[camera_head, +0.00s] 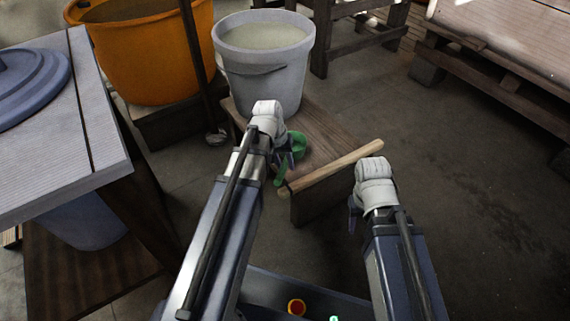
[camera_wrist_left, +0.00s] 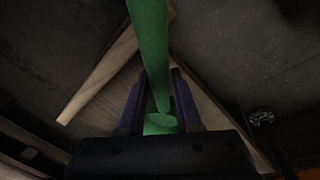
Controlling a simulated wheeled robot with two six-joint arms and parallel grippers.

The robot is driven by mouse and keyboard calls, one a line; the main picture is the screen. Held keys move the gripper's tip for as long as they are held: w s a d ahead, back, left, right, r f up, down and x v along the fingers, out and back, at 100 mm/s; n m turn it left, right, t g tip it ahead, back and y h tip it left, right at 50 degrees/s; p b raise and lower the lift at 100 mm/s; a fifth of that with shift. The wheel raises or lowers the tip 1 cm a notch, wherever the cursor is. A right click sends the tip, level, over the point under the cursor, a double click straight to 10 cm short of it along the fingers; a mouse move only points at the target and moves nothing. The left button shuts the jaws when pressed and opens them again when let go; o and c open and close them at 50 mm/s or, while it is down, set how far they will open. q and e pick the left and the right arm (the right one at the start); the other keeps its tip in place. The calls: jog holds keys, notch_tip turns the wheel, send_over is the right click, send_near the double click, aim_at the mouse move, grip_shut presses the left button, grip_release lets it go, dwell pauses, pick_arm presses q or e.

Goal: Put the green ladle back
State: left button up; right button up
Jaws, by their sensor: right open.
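The fingers appear closed on the handle; the exact contact is partly hidden. My right gripper (camera_head: 356,208) is open and empty, pointing forward to the right of the bench; its fingers are mostly hidden by the wrist.
A wooden bench (camera_head: 325,135) carries a grey bucket (camera_head: 262,75), with a pale wooden bar (camera_head: 332,168) along its front. An orange tub (camera_head: 150,60) stands behind. A grey-topped table (camera_head: 60,170) holds a blue lid (camera_head: 30,85) at left. Floor at right is clear.

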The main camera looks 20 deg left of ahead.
pick_arm(q)
jog(key=o, duration=0.3)
jog(key=shift+r, duration=0.1)
jog(key=p+v, duration=1.2)
jog(key=s+d+m+y, duration=0.1)
jog(key=s+d+m, duration=0.1)
jog(key=s+d, duration=0.2)
jog(key=s+d+m+g+y, duration=0.1)
jog(key=s+d+m, duration=0.1)
jog(key=s+d, duration=0.2)
jog(key=s+d+m+y, duration=0.1)
jog(key=s+d, duration=0.3)
jog(key=d, duration=0.4)
jog(key=shift+s+d+m+g, duration=0.15)
jog(key=shift+s+m+g, duration=0.15)
jog(key=shift+m, duration=0.4)
notch_tip(320, 180, up, 40)
jog(key=p, duration=3.9)
jog(key=shift+p, duration=0.4)
